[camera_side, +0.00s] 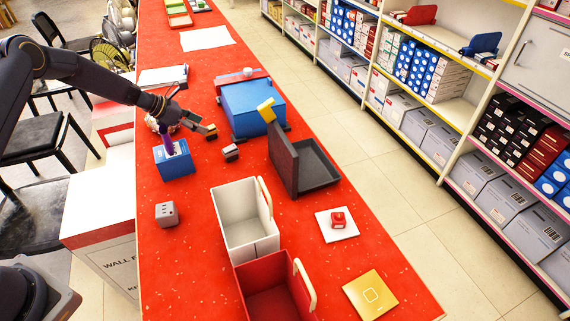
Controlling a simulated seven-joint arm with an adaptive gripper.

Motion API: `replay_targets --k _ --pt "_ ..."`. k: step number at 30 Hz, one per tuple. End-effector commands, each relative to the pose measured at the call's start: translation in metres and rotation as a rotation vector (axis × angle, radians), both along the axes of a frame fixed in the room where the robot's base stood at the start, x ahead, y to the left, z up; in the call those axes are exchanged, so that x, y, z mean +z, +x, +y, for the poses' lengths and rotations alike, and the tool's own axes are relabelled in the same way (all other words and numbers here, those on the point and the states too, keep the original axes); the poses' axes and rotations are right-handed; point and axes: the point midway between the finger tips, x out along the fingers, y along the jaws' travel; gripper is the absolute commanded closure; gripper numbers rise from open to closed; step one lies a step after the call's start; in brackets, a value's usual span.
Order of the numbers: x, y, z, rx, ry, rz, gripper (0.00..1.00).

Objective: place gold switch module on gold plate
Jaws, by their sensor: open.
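The gold plate (370,295) is a flat yellow square with a pale square outline, lying at the front right of the red table. A small tan and dark block (211,132) sits at the tips of my gripper (196,122). A similar small block with a white part (231,153) lies just in front of it. Either could be the gold switch module; they are too small to tell. My gripper is open, beside the blue box, far behind and left of the gold plate. Whether its fingers touch the nearer block is unclear.
A white plate (345,233) carries a red module (338,219). White (235,215) and red (262,285) bins, an open dark case (315,168), a large blue box (252,105), a blue holder (176,164) and a grey cube (166,213) stand on the table (190,265).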

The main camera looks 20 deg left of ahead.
Motion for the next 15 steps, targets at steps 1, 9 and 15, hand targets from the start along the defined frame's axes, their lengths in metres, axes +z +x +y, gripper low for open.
replay_targets --k 1,9,15 --pt "-0.006 0.002 -0.007 -0.004 -0.003 0.002 0.42" --pt "-0.032 0.019 -0.024 -0.003 0.0 0.0 0.42" --pt "-0.033 0.021 -0.025 -0.001 0.0 0.0 0.42"
